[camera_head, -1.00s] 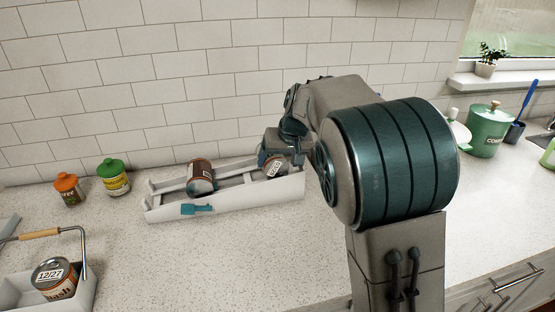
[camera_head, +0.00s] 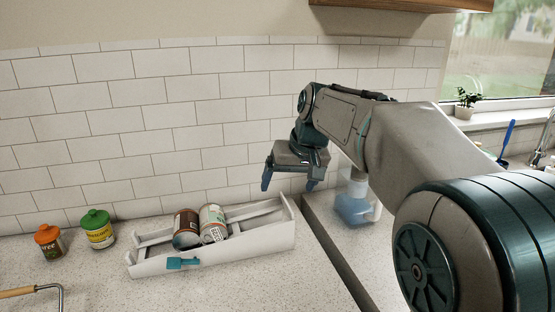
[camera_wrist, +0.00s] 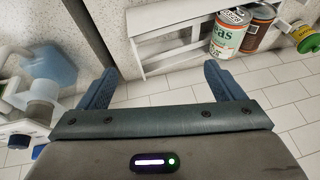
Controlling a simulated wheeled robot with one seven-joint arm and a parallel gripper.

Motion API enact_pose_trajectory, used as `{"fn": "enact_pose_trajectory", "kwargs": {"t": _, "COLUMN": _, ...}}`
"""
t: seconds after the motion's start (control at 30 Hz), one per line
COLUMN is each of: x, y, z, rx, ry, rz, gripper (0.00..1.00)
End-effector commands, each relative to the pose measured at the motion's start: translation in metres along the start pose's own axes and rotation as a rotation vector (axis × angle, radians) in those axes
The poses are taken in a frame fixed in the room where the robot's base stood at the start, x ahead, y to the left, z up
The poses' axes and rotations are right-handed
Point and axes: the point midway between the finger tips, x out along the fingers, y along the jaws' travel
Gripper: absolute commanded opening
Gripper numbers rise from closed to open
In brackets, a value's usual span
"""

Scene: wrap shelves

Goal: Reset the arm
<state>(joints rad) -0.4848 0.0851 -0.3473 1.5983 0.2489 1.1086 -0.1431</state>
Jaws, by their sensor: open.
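My gripper (camera_head: 289,184) is raised above the counter, to the right of and above the white rack's right end. Its two blue fingers point down and are apart, with nothing between them. The wrist view shows the same open fingers (camera_wrist: 165,85). The white rack (camera_head: 270,236) lies on the counter against the tiled wall. A brown can (camera_head: 185,228) and a pale green-and-white can (camera_head: 213,223) lie side by side in it; they also show in the wrist view, the pale can (camera_wrist: 228,35) nearer my gripper than the brown one (camera_wrist: 257,33).
A blue-filled jug (camera_head: 353,208) stands right of my gripper, partly behind my arm. An orange-lidded jar (camera_head: 49,242) and a green-lidded jar (camera_head: 98,230) stand left of the rack. A gap runs through the counter (camera_head: 335,262). A cabinet edge (camera_head: 400,4) hangs above.

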Motion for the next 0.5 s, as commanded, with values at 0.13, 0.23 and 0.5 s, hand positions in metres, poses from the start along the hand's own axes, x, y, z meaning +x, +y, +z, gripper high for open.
{"fn": "enact_pose_trajectory", "kwargs": {"t": 0.13, "x": -0.005, "y": 0.03, "z": 0.056, "rx": 0.069, "ry": -0.021, "rz": 0.022, "gripper": 0.88}}
{"fn": "enact_pose_trajectory", "kwargs": {"t": 0.23, "x": -0.004, "y": 0.045, "z": 0.102, "rx": 0.108, "ry": -0.037, "rz": 0.049, "gripper": 0.88}}
{"fn": "enact_pose_trajectory", "kwargs": {"t": 0.5, "x": 0.01, "y": 0.069, "z": 0.227, "rx": 0.176, "ry": -0.079, "rz": 0.158, "gripper": 0.88}}
